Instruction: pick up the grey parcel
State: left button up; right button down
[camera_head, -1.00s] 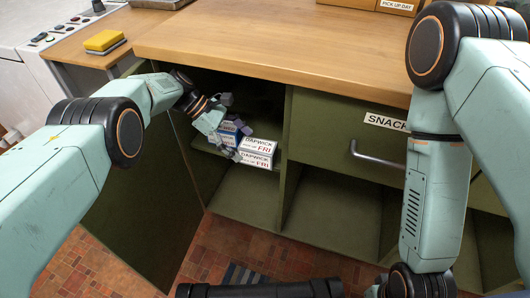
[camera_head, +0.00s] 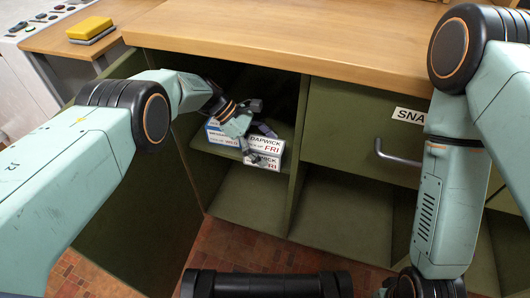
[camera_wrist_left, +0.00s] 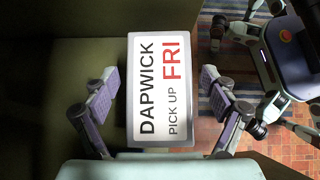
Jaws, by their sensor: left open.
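The grey parcel (camera_head: 275,151) is a box with white DAPWICK PICK UP FRI labels, sitting on the upper shelf inside the open green cabinet. My left gripper (camera_head: 258,142) reaches into the cabinet from the left, with its fingers at the parcel's left part. In the left wrist view the parcel (camera_wrist_left: 160,90) lies between the two spread fingers of the left gripper (camera_wrist_left: 160,78), with gaps on both sides. The gripper is open and holds nothing. My right arm hangs at the right of the head view; its gripper is out of view.
A blue parcel (camera_head: 215,136) with a white label stands left of the grey one. The wooden countertop (camera_head: 290,45) overhangs the shelf. A green divider (camera_head: 298,150) stands close to the right, beside a drawer with a handle (camera_head: 397,157). A yellow sponge (camera_head: 90,27) lies at upper left.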

aim_at(283, 163)
pick_arm(q)
jog(key=x, duration=0.2)
jog(key=shift+s+d+f+b, duration=0.1)
jog(key=shift+f+b, duration=0.2)
jog(key=shift+d+f, duration=0.25)
jog(key=shift+d, duration=0.1)
jog(key=shift+c, duration=0.6)
jog(key=c, duration=1.3)
jog(key=shift+r, duration=0.1)
